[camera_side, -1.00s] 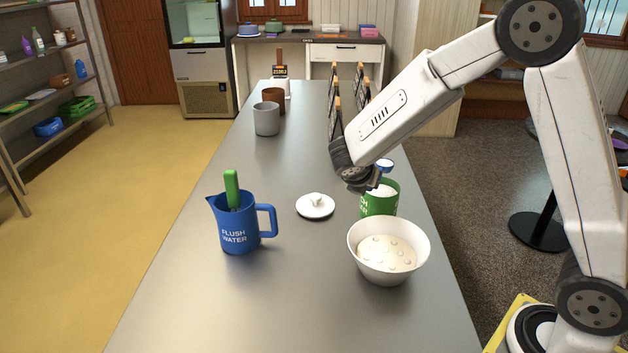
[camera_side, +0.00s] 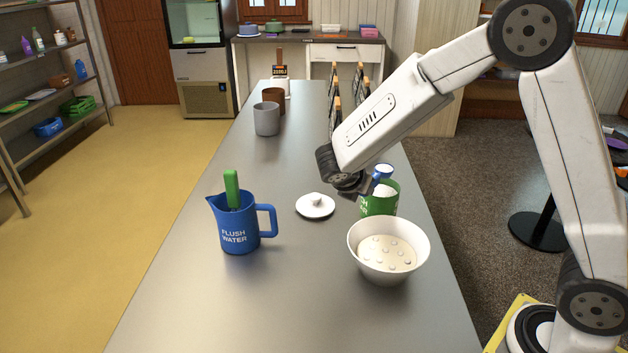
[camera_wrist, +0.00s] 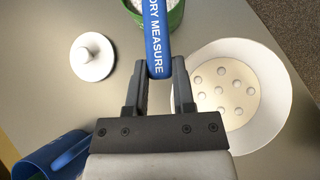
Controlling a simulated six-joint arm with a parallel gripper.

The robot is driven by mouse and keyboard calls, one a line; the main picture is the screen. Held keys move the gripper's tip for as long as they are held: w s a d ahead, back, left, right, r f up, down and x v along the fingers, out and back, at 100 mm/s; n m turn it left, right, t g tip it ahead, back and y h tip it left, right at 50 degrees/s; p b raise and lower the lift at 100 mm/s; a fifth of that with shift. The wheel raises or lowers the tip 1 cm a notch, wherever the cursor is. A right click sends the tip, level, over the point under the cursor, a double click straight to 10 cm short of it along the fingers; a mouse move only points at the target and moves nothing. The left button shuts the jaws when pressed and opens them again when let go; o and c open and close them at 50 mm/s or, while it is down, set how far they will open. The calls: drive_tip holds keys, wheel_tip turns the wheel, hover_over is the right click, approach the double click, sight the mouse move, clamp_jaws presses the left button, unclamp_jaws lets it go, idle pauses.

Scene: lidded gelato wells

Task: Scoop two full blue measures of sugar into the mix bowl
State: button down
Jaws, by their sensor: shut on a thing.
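My gripper (camera_wrist: 159,85) is shut on the blue handle of the dry measure (camera_wrist: 156,40). In the side view the measure (camera_side: 383,172) shows as a small blue rim with white inside, at the mouth of the green canister (camera_side: 379,204). I cannot tell how full it is or whether it touches the sugar. White sugar shows in the canister, which also appears at the top of the wrist view (camera_wrist: 176,17). The white mix bowl (camera_side: 388,270) stands in front of the canister and holds a pale mix with small white lumps. It is on the right in the wrist view (camera_wrist: 275,95).
A white knobbed lid (camera_side: 315,208) lies left of the canister. A blue jug (camera_side: 240,232) marked "FLUSH WATER", with a green-handled tool in it, stands farther left. Grey (camera_side: 266,119) and brown cups and dark upright panels stand farther back. The front-left counter is clear.

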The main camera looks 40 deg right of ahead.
drive_tip(key=s+a+m+g, duration=0.2)
drive_tip(key=s+a, duration=0.1)
drive_tip(key=a, duration=0.4)
drive_tip(key=s+a+m+g, duration=0.2)
drive_tip(key=s+a+m, duration=0.1)
drive_tip(key=a, duration=0.5)
drive_tip(key=shift+s+f, duration=0.15)
drive_tip(key=shift+s, duration=0.25)
drive_tip(key=shift+d, duration=0.1)
drive_tip(key=s+d+r+t+y, duration=0.1)
drive_tip(key=d+r+t+y, duration=0.1)
drive_tip(key=d+r+y, duration=0.6)
drive_tip(key=s+d+t+y, duration=0.3)
drive_tip(key=d+y, duration=0.9)
drive_tip(key=y, duration=0.4)
drive_tip(key=shift+s+d, duration=0.3)
drive_tip(key=shift+d, duration=0.05)
drive_tip(key=shift+a, duration=0.1)
idle(2.2)
